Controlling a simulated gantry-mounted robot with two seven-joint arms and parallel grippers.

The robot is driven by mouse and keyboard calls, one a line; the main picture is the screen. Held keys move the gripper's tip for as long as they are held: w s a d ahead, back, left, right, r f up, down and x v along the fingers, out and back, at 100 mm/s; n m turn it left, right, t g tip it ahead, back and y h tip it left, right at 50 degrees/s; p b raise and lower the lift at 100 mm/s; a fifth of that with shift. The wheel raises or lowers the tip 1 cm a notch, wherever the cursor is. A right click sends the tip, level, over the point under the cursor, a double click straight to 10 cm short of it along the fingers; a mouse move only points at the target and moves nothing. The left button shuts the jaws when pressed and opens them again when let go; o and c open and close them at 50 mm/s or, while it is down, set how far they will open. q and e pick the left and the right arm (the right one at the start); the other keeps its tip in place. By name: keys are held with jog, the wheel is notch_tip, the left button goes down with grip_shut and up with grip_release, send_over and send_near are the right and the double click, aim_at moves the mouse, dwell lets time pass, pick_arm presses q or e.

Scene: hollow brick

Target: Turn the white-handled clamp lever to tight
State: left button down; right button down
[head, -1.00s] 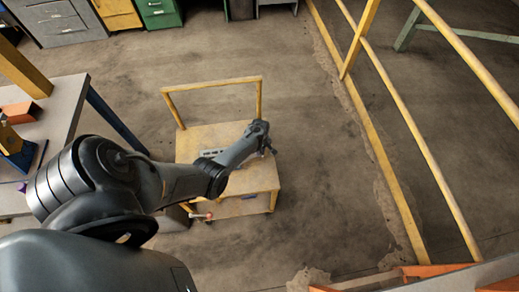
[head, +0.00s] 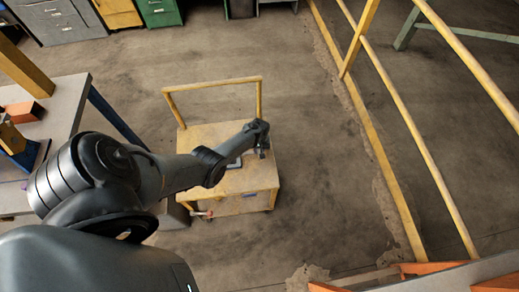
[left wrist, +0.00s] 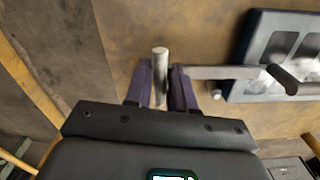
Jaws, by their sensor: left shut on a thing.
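In the left wrist view, my left gripper (left wrist: 162,88) has its two purple fingers on either side of a pale grey upright handle (left wrist: 160,66), shut on it. A flat metal lever bar (left wrist: 225,72) runs right from beside the fingers to a blue-grey slotted clamp block (left wrist: 256,40). A dark rod-like part (left wrist: 283,79) stands at the bar's right end. In the head view, my left gripper (head: 262,153) points down over the cart top, and my arm hides much of the clamp. My right gripper is not in view.
The yellow cart (head: 205,138) has a raised push rail (head: 212,84) at its far side. A grey workbench (head: 62,108) stands left and a yellow railing (head: 400,110) right. Floor around the cart is mostly clear.

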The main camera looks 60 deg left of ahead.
aim_at(259, 150)
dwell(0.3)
pick_arm(q)
jog(key=c, duration=1)
grip_release()
jog(key=shift+d, duration=0.1)
jog(key=shift+c, duration=0.2)
jog(key=shift+r, duration=0.2)
notch_tip(259, 150, up, 9)
jog(key=p, duration=0.5)
jog(key=shift+f, duration=0.2)
jog(key=shift+r, duration=0.85)
jog(key=shift+s, duration=0.15)
